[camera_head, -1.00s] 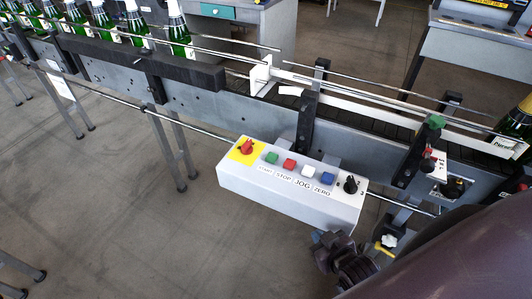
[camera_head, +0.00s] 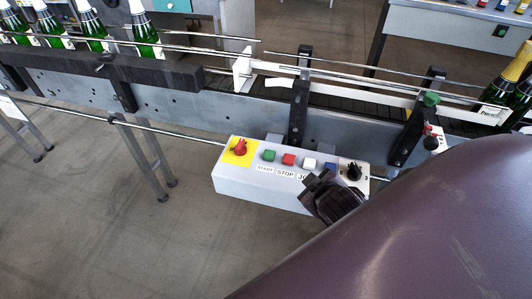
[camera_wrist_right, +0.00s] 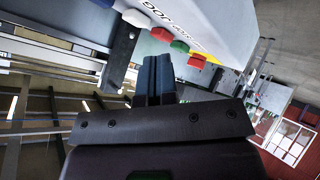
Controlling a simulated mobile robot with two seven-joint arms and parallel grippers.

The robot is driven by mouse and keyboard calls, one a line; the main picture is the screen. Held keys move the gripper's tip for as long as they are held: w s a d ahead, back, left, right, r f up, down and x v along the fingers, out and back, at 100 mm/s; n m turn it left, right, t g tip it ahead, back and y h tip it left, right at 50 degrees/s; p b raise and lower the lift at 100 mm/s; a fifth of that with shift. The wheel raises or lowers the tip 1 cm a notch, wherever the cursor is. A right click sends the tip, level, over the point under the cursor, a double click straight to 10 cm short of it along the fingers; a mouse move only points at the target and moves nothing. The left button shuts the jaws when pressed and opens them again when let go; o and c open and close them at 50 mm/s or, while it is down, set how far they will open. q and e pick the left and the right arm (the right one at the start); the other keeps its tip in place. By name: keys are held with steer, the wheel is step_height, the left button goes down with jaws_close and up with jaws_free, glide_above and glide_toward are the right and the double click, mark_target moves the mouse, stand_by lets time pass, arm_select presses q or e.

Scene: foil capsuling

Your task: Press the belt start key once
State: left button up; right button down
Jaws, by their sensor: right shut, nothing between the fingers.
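The white control box (camera_head: 262,190) hangs on the front of the belt frame. Its green key (camera_head: 268,155), labelled START, is uncovered, left of the red STOP key (camera_head: 288,159) and a white key (camera_head: 309,163). That gripper is shut and empty, over the right half of the box front, right of the green key. In the right wrist view the closed fingers (camera_wrist_right: 155,72) are beside the row of keys, with the green key (camera_wrist_right: 180,47) just beyond them. My left gripper is out of view.
A red knob (camera_head: 239,147) on a yellow plate (camera_head: 234,158) sits left of the green key. A black selector (camera_head: 354,172) is at the box's right end. Green bottles (camera_head: 146,42) stand on the belt. Guide rails and black brackets (camera_head: 300,100) rise behind the box.

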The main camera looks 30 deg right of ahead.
steer(key=w+d+r+n+t+h, duration=0.25)
steer(key=w+r+t, duration=0.2)
steer(key=r, duration=0.25)
steer(key=w+a+r+n+t+y, duration=0.4)
steer(key=r+n+y, duration=0.2)
steer(key=n, duration=0.6)
steer(key=w+a+r+n+t+y, duration=0.35)
steer(key=r+n+y, duration=0.3)
steer(key=n, duration=0.45)
steer(key=w+a+f+n+g+y, duration=0.1)
steer(key=a+f+n+g+y, duration=0.2)
steer(key=n, duration=0.5)
steer(key=w+a+f+n+g+y, duration=0.2)
steer(key=f+n+g, duration=0.1)
steer(key=n+g, duration=0.4)
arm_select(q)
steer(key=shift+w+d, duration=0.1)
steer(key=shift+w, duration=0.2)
arm_select(e)
steer(key=w+d+f+n+g+h, duration=0.2)
steer(key=d+f+n+h, duration=0.4)
steer(key=d, duration=0.3)
steer(key=shift+w+g+h, duration=0.35)
steer(key=shift+g+h, duration=0.05)
steer(key=shift+h, duration=0.3)
steer(key=shift+d+f, duration=0.1)
